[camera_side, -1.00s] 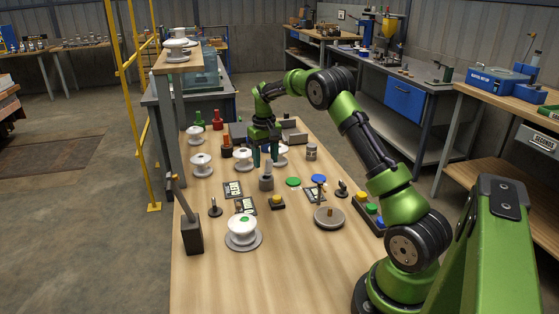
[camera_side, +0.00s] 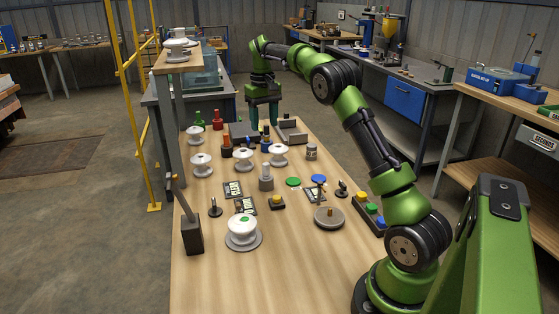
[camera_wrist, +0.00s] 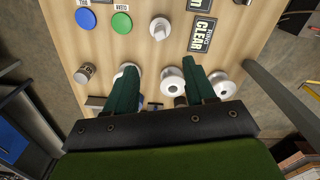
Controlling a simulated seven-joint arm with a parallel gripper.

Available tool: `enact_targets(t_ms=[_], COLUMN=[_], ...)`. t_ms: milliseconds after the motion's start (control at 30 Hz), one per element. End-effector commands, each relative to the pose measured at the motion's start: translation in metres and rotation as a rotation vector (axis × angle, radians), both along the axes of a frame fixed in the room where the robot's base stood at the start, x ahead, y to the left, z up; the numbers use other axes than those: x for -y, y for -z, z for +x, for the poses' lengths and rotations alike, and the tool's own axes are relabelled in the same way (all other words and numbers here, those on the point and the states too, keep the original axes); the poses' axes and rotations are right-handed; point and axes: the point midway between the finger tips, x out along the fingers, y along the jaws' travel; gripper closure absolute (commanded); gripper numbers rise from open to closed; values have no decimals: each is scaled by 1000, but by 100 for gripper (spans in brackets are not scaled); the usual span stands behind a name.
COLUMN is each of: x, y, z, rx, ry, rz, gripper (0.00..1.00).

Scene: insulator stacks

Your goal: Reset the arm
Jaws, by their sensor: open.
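My gripper (camera_side: 263,125) is raised above the far part of the wooden bench, open and with nothing between its fingers. In the wrist view its two dark green fingers (camera_wrist: 160,75) stand apart, pointing at the bench top. A grey peg on a base (camera_side: 266,178) stands on the bench nearer the side camera than the gripper. White insulator discs (camera_side: 243,158) and (camera_side: 278,154) sit on the bench just nearer than the gripper; in the wrist view white discs (camera_wrist: 172,82) show between and beside the fingers.
A large white insulator (camera_side: 243,232) stands at the front of the bench (camera_side: 290,270). A lever box (camera_side: 192,233) is at the left edge. Green and red bottles (camera_side: 218,120) stand at the far left. A button box (camera_side: 369,213) is at the right. The air around the gripper looks clear.

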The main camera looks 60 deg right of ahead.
Motion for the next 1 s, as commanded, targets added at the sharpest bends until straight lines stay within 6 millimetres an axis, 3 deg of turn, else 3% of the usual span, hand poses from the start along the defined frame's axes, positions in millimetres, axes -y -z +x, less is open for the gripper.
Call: enact_targets(t_ms=[133, 233, 333, 467, 667, 800, 1000], x=[4, 4, -13, -55, -134, -187, -247], y=[1, 22, 21, 5, -19, -27, -24], z=[3, -3, -12, -29, -74, -115, -180], rx=[13, 5, 37, 117, 261, 359, 493], ry=[24, 58, 79, 85, 70, 44, -15], rz=[-20, -15, -8, 6, 41, 69, 106], gripper=[45, 45, 45, 45, 45, 45, 45])
